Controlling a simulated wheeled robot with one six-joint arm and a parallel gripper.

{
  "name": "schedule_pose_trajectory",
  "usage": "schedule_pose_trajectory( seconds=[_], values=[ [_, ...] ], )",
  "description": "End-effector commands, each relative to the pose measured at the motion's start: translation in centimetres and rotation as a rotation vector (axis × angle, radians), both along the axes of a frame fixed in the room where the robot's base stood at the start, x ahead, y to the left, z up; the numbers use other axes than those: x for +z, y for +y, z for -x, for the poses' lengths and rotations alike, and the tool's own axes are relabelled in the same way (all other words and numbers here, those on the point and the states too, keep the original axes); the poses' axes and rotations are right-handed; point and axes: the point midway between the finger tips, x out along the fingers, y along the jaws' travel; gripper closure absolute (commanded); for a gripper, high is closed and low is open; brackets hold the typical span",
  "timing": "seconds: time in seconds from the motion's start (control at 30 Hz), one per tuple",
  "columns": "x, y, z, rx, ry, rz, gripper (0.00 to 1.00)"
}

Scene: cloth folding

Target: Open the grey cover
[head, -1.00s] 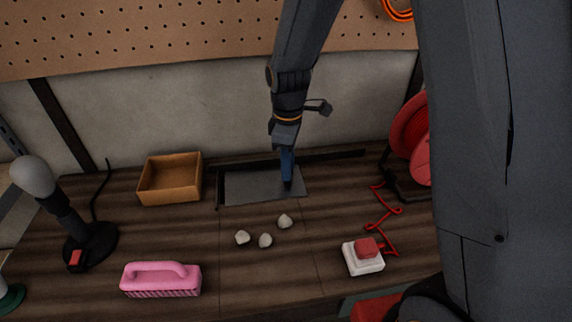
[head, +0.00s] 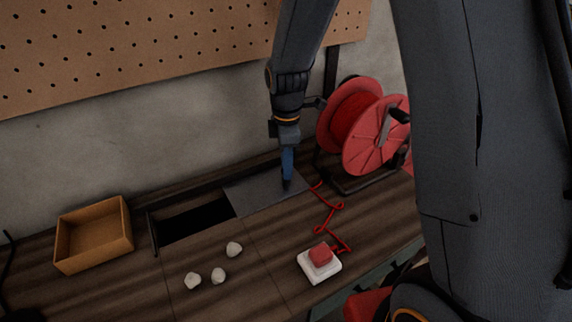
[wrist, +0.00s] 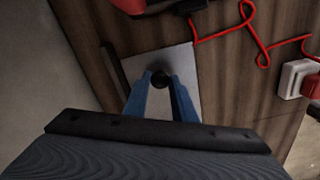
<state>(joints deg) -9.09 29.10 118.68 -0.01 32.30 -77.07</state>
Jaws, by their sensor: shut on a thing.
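The grey cover (head: 258,197) is a flat panel in the tabletop. It stands to the right of a dark rectangular opening (head: 196,220), which is uncovered over much of its length. In the wrist view the cover (wrist: 184,62) has a round black knob (wrist: 160,82) on it. My gripper (head: 287,186) points down at the cover's right part, and its blue fingers (wrist: 161,80) are shut on the knob from both sides. The fingers hide the knob in the head view.
Several pale lumps (head: 219,276) lie in front of the opening. A wooden box (head: 94,236) stands to its left.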

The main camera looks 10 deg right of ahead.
Motion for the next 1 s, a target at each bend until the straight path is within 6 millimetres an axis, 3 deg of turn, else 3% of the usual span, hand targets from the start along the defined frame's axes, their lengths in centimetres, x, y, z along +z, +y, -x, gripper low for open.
schedule_pose_trajectory(
  seconds=[0.27,0.3,0.4,0.77,1.0],
  values=[
    [0.1,0.0,-0.2,-0.001,-0.005,-0.001,1.0],
    [0.1,-0.1,-0.2,-0.001,-0.005,-0.001,0.71],
    [0.1,-0.1,-0.2,-0.001,-0.004,-0.001,0.58],
    [0.6,-0.1,-0.2,-0.002,-0.003,-0.001,0.58],
    [4.0,-0.1,-0.3,-0.002,-0.008,-0.001,0.58]
  ],
)
